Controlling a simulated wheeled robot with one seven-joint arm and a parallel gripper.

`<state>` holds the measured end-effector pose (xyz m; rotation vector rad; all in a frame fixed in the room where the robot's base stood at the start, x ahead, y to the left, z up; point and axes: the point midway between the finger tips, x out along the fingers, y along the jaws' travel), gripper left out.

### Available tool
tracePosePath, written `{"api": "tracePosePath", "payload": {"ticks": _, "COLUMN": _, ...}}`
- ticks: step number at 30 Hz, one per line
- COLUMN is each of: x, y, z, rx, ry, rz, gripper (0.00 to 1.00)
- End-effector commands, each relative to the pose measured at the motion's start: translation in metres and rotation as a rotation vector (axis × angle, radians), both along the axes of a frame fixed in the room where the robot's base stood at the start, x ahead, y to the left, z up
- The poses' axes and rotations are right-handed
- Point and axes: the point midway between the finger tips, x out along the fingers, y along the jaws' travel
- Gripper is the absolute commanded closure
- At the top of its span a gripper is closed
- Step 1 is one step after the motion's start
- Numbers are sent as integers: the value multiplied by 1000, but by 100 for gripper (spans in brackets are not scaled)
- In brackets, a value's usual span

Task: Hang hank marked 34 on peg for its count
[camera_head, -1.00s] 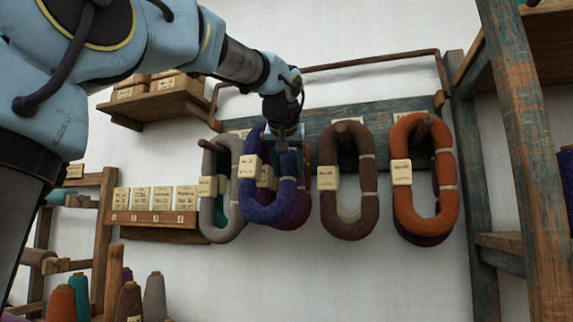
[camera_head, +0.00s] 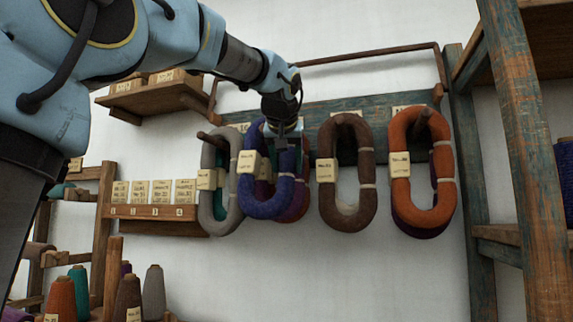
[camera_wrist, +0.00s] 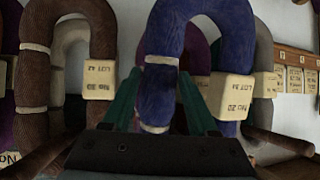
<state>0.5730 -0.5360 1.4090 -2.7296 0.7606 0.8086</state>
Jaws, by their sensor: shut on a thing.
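The hank marked 34 is a blue loop (camera_head: 265,207) with a cream tag; in the wrist view the blue hank (camera_wrist: 215,45) has a tag (camera_wrist: 229,94) reading No 20, LOT 34. My gripper (camera_head: 283,132) is shut on the upper part of this hank, and its teal fingers (camera_wrist: 160,92) straddle one strand in the wrist view. The blue hank hangs upright in front of the second peg place from the left, overlapping a purple-red hank (camera_head: 299,205) behind it. Its peg is hidden, so I cannot tell whether the loop is around it.
Pegs stick out of a blue-green rail (camera_head: 381,108) with small labels. A grey hank (camera_head: 209,160) is close on the left; a brown hank (camera_head: 345,215) and an orange hank (camera_head: 443,180) hang to the right. A post (camera_head: 467,180) stands at the rail's right end.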

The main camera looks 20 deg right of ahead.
Motion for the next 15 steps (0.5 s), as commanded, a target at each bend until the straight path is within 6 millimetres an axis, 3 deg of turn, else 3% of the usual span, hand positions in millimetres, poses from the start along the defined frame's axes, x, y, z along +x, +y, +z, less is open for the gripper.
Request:
{"api": "tracePosePath", "payload": {"ticks": 1, "x": -2, "y": -3, "z": -12, "rx": 14, "ry": 21, "rz": -2, "gripper": 100}}
{"api": "tracePosePath", "payload": {"ticks": 2, "x": -2, "y": -3, "z": -12, "rx": 14, "ry": 21, "rz": -2, "gripper": 39}}
{"api": "tracePosePath", "payload": {"ticks": 10, "x": -1, "y": -2, "z": -7, "rx": 9, "ry": 13, "rz": -1, "gripper": 8}}
{"api": "tracePosePath", "payload": {"ticks": 15, "x": -1, "y": -2, "z": -6, "rx": 7, "ry": 10, "rz": -1, "gripper": 6}}
